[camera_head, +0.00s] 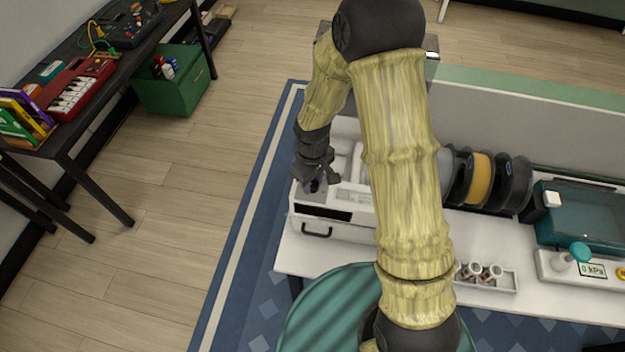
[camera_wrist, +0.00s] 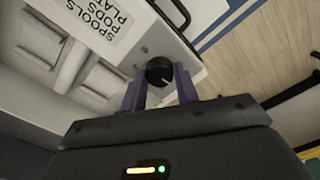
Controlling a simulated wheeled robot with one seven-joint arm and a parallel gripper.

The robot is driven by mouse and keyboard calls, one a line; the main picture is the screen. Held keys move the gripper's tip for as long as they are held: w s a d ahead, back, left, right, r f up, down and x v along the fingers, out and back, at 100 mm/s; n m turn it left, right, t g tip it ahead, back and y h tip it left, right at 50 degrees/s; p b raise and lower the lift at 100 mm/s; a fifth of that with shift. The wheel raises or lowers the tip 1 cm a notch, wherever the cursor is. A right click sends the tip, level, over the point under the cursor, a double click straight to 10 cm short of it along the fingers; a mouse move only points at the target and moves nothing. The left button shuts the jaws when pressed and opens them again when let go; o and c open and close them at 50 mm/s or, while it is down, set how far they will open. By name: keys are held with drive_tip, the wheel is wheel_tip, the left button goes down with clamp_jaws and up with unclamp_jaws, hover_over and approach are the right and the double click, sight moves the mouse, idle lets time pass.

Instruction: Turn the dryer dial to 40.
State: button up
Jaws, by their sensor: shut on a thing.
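The dryer (camera_head: 356,230) is a white box on the white bench, with a dark window strip and a dark handle on its front. It also fills the left of the wrist view (camera_wrist: 110,85). Its dial (camera_wrist: 158,71) is a round black knob with a small white mark on the near side. My gripper (camera_wrist: 160,86) is shut on the dial, one purple-grey finger at each side. In the head view my gripper (camera_head: 313,186) reaches down to the dryer's left end. No scale numbers can be read.
Several spools (camera_head: 480,180) stand right of my arm on the bench. Further right are a teal-lidded box (camera_head: 585,215), a pressure readout showing 0 kPa (camera_head: 592,270) and a tray (camera_head: 508,283) of small cylinders. A teal stool (camera_head: 310,315) stands in front. Open floor lies left.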

sight(313, 183)
drive_tip(key=n+p, duration=0.1)
drive_tip(key=n, duration=0.5)
drive_tip(key=shift+n, duration=0.3)
idle(0.4)
drive_tip(key=o, duration=1)
drive_tip(key=shift+r, duration=0.15)
wheel_tip(313, 183, up, 17)
drive_tip(key=shift+r+b, duration=0.1)
drive_tip(key=shift+b, duration=0.4)
